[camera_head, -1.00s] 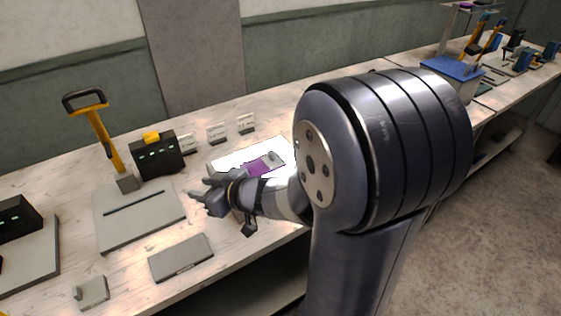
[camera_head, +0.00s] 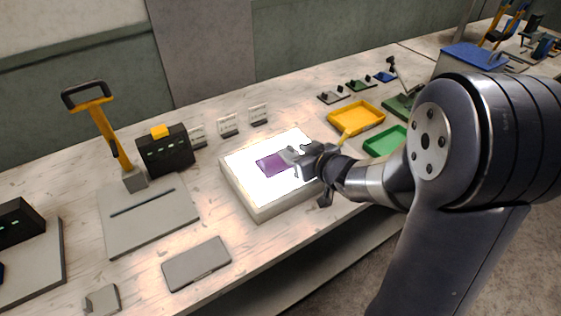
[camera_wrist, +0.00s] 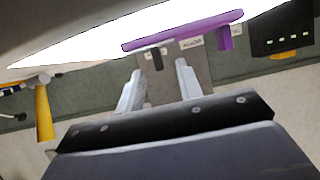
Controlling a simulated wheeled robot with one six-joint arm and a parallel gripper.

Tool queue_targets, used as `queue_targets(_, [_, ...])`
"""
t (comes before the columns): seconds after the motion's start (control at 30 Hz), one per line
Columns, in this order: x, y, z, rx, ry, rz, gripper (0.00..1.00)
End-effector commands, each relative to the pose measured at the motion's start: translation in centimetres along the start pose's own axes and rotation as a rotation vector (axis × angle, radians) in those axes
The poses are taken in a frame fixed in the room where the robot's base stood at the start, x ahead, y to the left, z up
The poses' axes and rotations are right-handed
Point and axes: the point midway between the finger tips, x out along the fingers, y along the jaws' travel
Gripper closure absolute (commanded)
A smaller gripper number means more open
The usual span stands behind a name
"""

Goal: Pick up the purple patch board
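The purple patch board (camera_head: 271,164) lies on a bright white light box (camera_head: 262,210), in the middle of the bench. A grey part shows at its right end in the head view, partly covered by my gripper (camera_head: 300,156), which reaches in from the right. In the wrist view, the purple board (camera_wrist: 185,32) appears edge-on with a purple tab hanging at its right, just beyond the fingertips.
A yellow tray (camera_head: 369,111) and a green tray (camera_head: 384,141) stand right of the light box. Small white label cards (camera_head: 228,124) stand behind it. A black box (camera_head: 166,155), a lever press (camera_head: 120,150) and a flat grey case (camera_head: 197,264) are left.

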Motion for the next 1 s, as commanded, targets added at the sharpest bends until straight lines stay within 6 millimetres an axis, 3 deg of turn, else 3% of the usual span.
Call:
queue_targets(0.23, [3.4, 0.0, 0.1, 0.0, -0.001, -0.002, 0.65])
queue_targets(0.57, [3.9, 0.0, 0.0, -0.001, -0.001, 0.0, 0.65])
queue_targets(1.0, [3.9, 0.0, 0.0, 0.0, 0.0, 0.0, 1.0])
